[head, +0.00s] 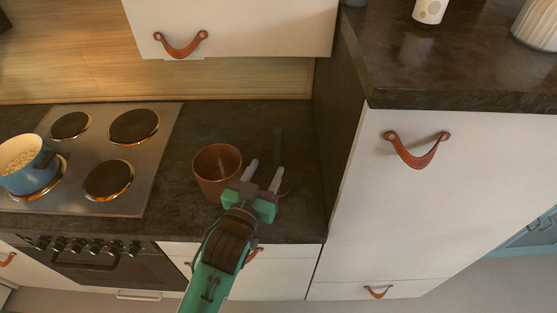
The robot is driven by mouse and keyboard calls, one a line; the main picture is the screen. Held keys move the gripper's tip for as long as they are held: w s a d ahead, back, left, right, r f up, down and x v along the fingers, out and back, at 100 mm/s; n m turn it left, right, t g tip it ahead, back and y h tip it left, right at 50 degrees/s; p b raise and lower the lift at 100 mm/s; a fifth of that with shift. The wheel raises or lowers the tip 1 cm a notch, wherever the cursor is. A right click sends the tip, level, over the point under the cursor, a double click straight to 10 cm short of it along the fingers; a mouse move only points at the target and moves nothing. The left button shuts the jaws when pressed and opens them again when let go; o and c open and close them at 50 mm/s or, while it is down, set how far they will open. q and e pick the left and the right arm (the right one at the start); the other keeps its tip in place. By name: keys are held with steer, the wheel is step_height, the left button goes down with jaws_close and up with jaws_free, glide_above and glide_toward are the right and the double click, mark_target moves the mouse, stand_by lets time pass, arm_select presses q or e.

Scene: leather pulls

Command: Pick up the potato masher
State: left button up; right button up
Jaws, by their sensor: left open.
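My left gripper (265,172) is open, its two pale fingers pointing away over the dark counter, with nothing visible between them. Just beyond the fingertips is a slim dark shape (278,143) that may be the potato masher's handle; it barely stands out from the counter. A thin line shows beside the right finger, too faint to identify. The gripper's body may hide part of the masher. My right gripper is not in view.
A brown pot (217,168) stands close to the left of my gripper. A blue pan (27,165) sits on the stove (98,185) at left. A tall cabinet (395,200) with a dark top bounds the counter (178,185) at right. An upper cabinet (240,25) hangs above.

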mark_target(277, 147)
arm_select(q)
steer(key=p+x, duration=0.1)
steer(key=x, duration=0.4)
steer(key=shift+r, duration=0.1)
steer(key=shift+w+d, duration=0.2)
steer(key=shift+w, duration=0.3)
steer(key=shift+w+p, duration=0.25)
steer(key=shift+p, duration=0.15)
steer(key=x, duration=0.1)
steer(key=p+x, duration=0.2)
steer(key=x, duration=0.1)
steer(key=shift+d+r, duration=0.1)
steer(key=shift+r, duration=0.15)
steer(key=shift+w+d+f, duration=0.1)
steer(key=shift+w, duration=0.2)
jaws_close()
